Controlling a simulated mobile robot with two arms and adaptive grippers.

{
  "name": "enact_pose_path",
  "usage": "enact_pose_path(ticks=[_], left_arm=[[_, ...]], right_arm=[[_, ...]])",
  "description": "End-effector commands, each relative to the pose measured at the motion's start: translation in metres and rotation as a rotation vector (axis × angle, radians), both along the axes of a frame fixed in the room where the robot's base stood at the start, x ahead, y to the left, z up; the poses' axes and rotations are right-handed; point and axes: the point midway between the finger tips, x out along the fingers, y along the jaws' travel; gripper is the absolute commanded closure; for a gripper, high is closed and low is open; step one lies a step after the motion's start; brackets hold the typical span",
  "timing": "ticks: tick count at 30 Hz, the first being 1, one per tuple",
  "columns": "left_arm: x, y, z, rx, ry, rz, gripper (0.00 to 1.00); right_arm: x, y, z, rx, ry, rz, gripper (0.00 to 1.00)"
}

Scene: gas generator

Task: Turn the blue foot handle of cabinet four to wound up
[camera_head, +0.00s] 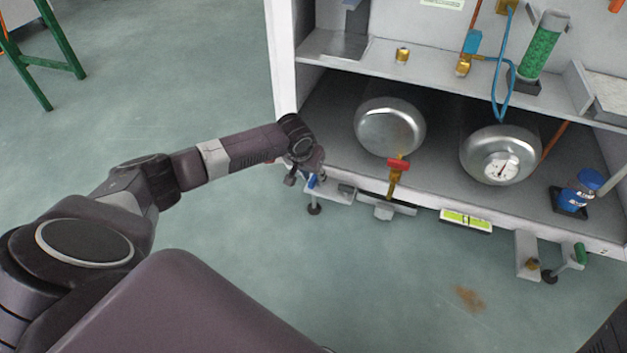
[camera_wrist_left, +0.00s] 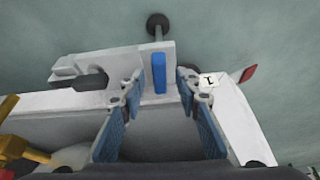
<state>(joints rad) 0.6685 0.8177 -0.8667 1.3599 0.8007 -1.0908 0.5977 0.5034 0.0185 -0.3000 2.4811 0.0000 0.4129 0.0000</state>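The blue foot handle (camera_head: 311,181) is at the front left corner of the cabinet, on a grey foot bracket above a dark round foot. In the left wrist view the blue handle (camera_wrist_left: 158,73) is an upright bar in the upper middle. My left gripper (camera_head: 302,178) is at that corner, partly hiding the bracket. In the wrist view my left gripper (camera_wrist_left: 160,88) is open, with one finger on each side of the blue handle and a visible gap on both sides. Whether the fingertips reach past the handle is hard to tell. My right gripper is not in view.
A red-handled valve (camera_head: 398,165) sticks out in front. A green foot handle (camera_head: 580,253) is at the right corner. The floor (camera_head: 380,290) in front is clear.

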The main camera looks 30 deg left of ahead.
Motion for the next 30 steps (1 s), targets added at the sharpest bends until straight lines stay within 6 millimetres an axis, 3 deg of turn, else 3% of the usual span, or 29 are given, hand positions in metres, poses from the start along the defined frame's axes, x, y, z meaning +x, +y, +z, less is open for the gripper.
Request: enact_pose_path(ticks=[12, 21, 30], left_arm=[[0.0021, -0.0003, -0.0042, 0.000, -0.001, -0.001, 0.70], [0.0020, -0.0002, -0.0043, 0.000, -0.001, -0.001, 1.00], [0.0021, -0.0007, -0.0029, -0.001, 0.000, 0.005, 1.00]], right_arm=[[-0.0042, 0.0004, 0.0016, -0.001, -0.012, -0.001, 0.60], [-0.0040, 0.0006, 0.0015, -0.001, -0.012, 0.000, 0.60], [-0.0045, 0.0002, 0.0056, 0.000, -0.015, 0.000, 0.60]])
